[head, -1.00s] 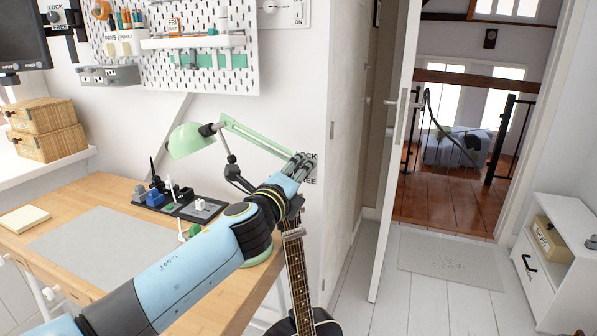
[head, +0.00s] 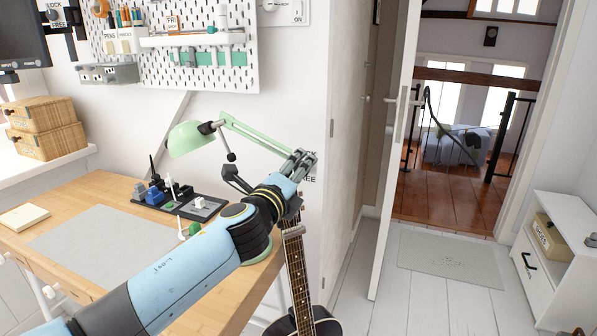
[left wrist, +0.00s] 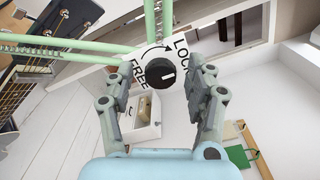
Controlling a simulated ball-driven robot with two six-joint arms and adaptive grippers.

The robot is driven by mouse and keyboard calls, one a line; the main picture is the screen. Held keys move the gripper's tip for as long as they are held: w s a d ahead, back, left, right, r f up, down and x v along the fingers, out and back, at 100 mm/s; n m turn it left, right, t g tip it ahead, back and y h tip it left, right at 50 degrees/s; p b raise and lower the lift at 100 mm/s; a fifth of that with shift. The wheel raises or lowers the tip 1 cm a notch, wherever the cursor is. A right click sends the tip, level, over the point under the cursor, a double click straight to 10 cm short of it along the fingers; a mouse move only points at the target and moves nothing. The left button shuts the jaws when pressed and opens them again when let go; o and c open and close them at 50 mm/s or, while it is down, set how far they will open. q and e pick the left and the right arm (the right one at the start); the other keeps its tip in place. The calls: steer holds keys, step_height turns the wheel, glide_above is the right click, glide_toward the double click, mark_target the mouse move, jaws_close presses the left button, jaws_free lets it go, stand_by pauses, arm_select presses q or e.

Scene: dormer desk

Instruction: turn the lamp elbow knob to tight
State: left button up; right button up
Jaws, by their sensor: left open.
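The green desk lamp (head: 190,138) stands over the desk, its upper arm (head: 255,138) running down right to the elbow. In the left wrist view the black elbow knob (left wrist: 160,75) sits on a white plate lettered FREE and LOCK, with a curved arrow; its white mark points to the right. My left gripper (head: 305,160) is at the elbow in the head view and covers most of it. In the left wrist view the gripper (left wrist: 160,95) is open, its fingers on either side of the knob, with gaps to it. My right gripper is not in view.
A guitar (head: 298,265) stands below my left arm beside the desk (head: 95,190). A black tray (head: 175,205) with small items lies on the desk. A pegboard (head: 200,75) hangs on the wall behind. Open floor lies to the right, by the doorway.

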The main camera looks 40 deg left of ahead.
arm_select(q)
steer(key=v, duration=1.1)
steer(key=shift+s+d, duration=0.1)
